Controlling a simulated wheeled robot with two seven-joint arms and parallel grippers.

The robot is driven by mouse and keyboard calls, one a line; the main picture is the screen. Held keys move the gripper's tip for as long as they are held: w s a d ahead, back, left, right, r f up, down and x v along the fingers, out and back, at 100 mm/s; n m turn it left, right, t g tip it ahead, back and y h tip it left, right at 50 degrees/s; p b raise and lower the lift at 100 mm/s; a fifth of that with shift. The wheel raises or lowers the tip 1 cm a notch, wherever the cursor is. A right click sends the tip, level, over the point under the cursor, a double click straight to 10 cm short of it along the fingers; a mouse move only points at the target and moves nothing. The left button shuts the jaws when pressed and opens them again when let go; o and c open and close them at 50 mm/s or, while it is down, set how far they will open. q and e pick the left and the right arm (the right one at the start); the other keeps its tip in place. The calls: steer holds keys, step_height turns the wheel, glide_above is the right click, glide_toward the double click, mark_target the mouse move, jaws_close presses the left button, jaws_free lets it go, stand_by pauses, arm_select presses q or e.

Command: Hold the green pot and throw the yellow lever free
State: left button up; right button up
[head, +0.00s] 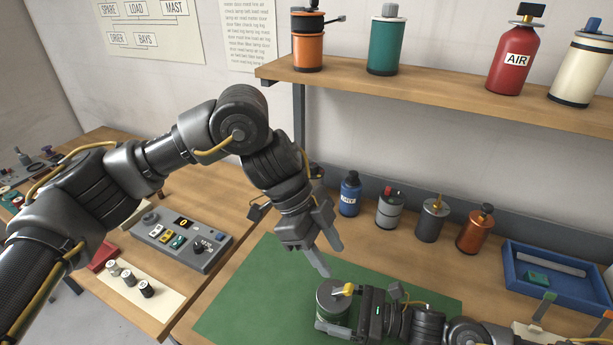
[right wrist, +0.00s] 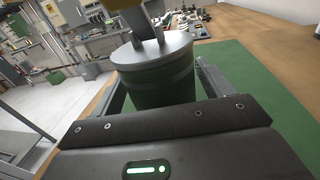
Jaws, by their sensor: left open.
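The green pot (head: 330,302), with a grey lid, stands on the green mat at the lower middle of the head view. It also fills the middle of the right wrist view (right wrist: 160,88). The yellow lever (head: 344,289) sits on top of its lid; in the right wrist view it is cut off at the top edge (right wrist: 122,4). My right gripper (head: 332,326) comes in from the right, low down, with a finger on each side of the pot, shut on it. My left gripper (head: 333,260) is open and empty, pointing down just above the lever.
A green mat (head: 245,300) covers the bench. Several canisters, one of them blue (head: 349,194), stand behind it. A blue tray (head: 558,272) is at right. A grey control box (head: 182,240) is at left. A wooden shelf (head: 440,99) with bottles hangs above.

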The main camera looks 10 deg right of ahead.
steer(key=shift+o, duration=1)
steer(key=shift+r, duration=0.1)
steer(key=v, duration=1.1)
steer(key=shift+s+d, duration=0.1)
steer(key=shift+d, duration=0.15)
steer(key=shift+s+d+r, duration=0.1)
steer(key=shift+d, duration=0.15)
